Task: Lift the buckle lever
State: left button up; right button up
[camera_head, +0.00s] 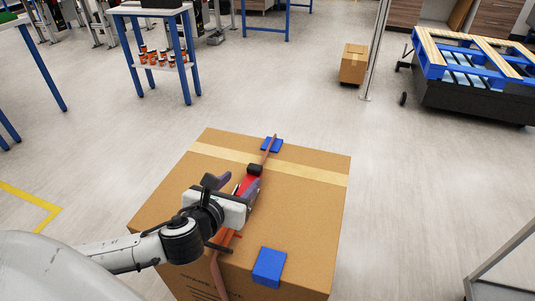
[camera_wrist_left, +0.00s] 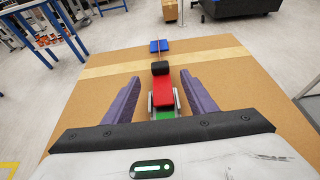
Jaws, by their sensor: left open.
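A large cardboard box (camera_head: 310,190) stands in front of me with an orange-brown strap (camera_head: 270,148) running over its top. The ratchet buckle sits on the strap near the middle of the box top. Its red lever (camera_head: 248,184) has a black end (camera_head: 255,169). In the left wrist view the red lever (camera_wrist_left: 163,92) and black end (camera_wrist_left: 160,68) lie between my purple fingers, with a green part (camera_wrist_left: 165,115) nearer the palm. My left gripper (camera_head: 238,183) is open around the lever, with gaps on both sides. My right gripper is not in view.
Blue corner protectors lie at the far edge (camera_head: 271,145) and near edge (camera_head: 269,267) of the box. A blue-legged table (camera_head: 160,10), a small carton (camera_head: 353,64) and a cart with blue pallets (camera_head: 470,60) stand farther back. The floor around the box is mostly clear.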

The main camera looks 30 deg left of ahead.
aim_at(255, 167)
pick_arm(q)
jog(key=shift+w+f, duration=0.15)
jog(key=shift+w, duration=0.2)
jog(key=shift+x, duration=1.15)
jog(key=b+x, duration=0.1)
jog(key=x, duration=0.4)
jog(key=shift+w+a, duration=0.15)
jog(key=shift+w+f, duration=0.15)
jog(key=shift+w, duration=0.15)
jog(key=shift+w+a+f, duration=0.1)
jog(key=shift+w, duration=0.15)
grip_shut()
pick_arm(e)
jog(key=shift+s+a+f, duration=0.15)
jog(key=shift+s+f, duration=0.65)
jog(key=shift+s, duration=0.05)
